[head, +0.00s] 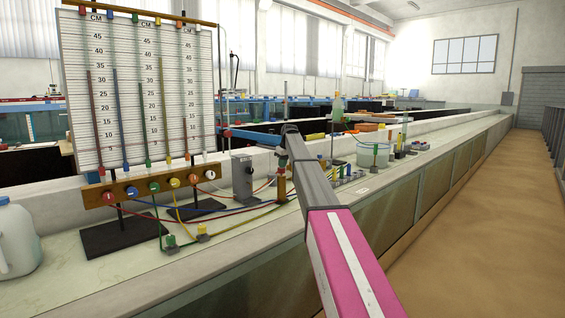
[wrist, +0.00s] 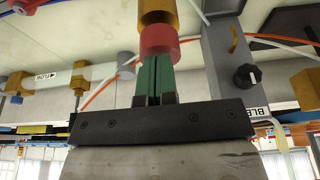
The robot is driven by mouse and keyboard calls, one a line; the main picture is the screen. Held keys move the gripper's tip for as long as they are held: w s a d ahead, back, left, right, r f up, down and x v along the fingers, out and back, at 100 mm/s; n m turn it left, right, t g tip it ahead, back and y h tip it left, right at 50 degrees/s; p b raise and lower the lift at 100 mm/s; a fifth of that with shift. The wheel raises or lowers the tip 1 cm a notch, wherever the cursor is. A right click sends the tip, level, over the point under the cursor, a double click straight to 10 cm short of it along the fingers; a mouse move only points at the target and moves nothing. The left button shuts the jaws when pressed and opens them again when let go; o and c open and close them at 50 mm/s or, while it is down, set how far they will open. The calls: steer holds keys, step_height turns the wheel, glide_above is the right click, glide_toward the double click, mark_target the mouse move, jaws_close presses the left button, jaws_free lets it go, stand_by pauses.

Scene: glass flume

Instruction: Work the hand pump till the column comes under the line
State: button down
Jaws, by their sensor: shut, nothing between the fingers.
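The hand pump (head: 281,187) appears to be the upright brass-coloured cylinder with a red cap on the bench. In the wrist view its red cap (wrist: 158,41) and brass body (wrist: 156,13) lie just past my fingertips. My gripper (head: 282,160) is shut and empty directly above the cap. Its green fingers (wrist: 155,72) look to meet the cap, but I cannot tell whether they press on it. The white gauge board (head: 125,90) carries several coloured columns at different heights, with a tall yellow one (head: 162,100).
A grey box (head: 242,178) with a black knob stands close left of the pump. Coloured tubes (head: 215,210) trail across the bench around it. A white jug (head: 17,240) stands at the far left. The aisle floor (head: 490,200) at right is clear.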

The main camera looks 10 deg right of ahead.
steer(key=shift+f, duration=0.1)
steer(key=shift+r, duration=0.25)
steer(key=w+v, duration=0.1)
steer(key=v, duration=1.2)
steer(key=shift+a+r, duration=0.3)
steer(key=shift+r, duration=0.15)
steer(key=shift+s, duration=0.2)
stand_by(2.7)
